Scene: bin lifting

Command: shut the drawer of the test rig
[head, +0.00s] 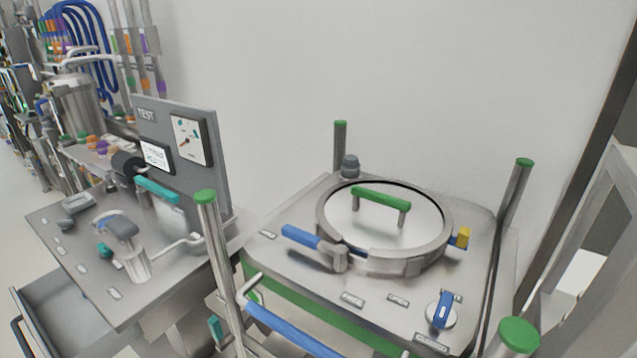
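The test rig (62,270) stands at the left, a grey metal table with a grey upright panel (215,185) marked TEST. Its drawer (60,296) juts out from under the tabletop at the lower left, so it is open. I see part of the drawer's inside and its side edge; the picture's bottom edge cuts off the rest. A dark and blue bar, perhaps the drawer's handle, shows at the drawer's outer left side. My gripper is not in view.
A metal bin (470,240) with a round lid (395,218) and green-capped posts (205,230) stands right of the rig. A blue bar (290,332) crosses its front. Pipes and blue hoses (85,25) fill the back left. Pale floor shows at far left.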

